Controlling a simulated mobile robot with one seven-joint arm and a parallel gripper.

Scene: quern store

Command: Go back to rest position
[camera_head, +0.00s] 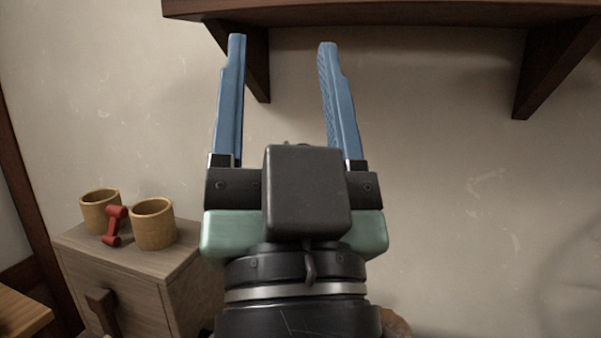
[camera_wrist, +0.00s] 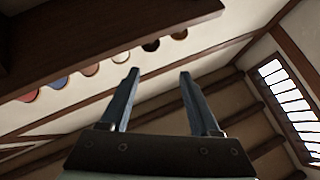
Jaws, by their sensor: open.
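My gripper (camera_head: 284,95) points upward in front of the plain wall in the head view, its two blue fingers spread apart with nothing between them. The fingertips are close below the dark wooden shelf (camera_head: 400,14) in the picture; the distance between them cannot be told. In the wrist view my gripper (camera_wrist: 158,80) is also open and empty, with the underside of a dark wooden board (camera_wrist: 110,45) above it and the beamed ceiling beyond.
A small wooden cabinet (camera_head: 130,262) stands at the lower left. On it are two tan cups (camera_head: 100,211) and (camera_head: 153,225) with a red piece (camera_head: 115,226) between them. A shelf bracket (camera_head: 556,65) is at the right. A barred window (camera_wrist: 292,100) shows in the wrist view.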

